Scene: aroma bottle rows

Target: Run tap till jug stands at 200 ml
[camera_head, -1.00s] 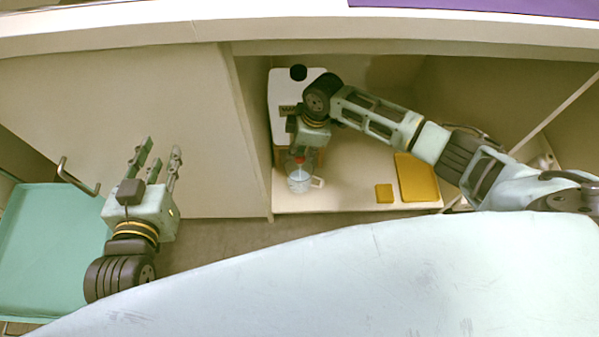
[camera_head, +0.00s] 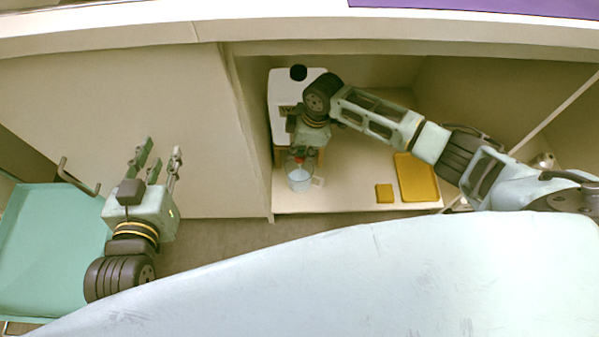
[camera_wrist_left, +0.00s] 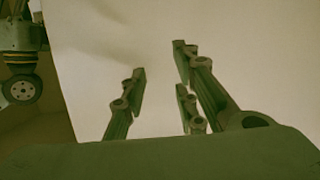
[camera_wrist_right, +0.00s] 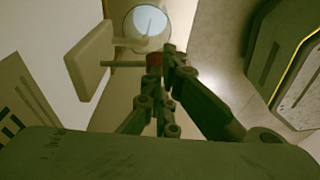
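A white dispenser (camera_head: 284,90) with a black knob on top stands at the left of the open cabinet. A clear jug (camera_head: 299,180) stands upright on the cabinet floor below its red tap (camera_head: 299,160), with pale liquid inside. The jug shows from above in the right wrist view (camera_wrist_right: 148,24); a thin pale line crosses its opening. I cannot read its level marks. My right gripper (camera_wrist_right: 160,72) has its fingers close together on the red tap (camera_wrist_right: 153,60), partly hiding it. My left gripper (camera_head: 158,158) is open and empty in front of the closed cabinet panel.
A yellow tray (camera_head: 417,178) and a small yellow block (camera_head: 384,193) lie on the cabinet floor to the right of the jug. A teal cart tray (camera_head: 45,245) is at the far left. The countertop edge (camera_head: 400,32) runs above the cabinet.

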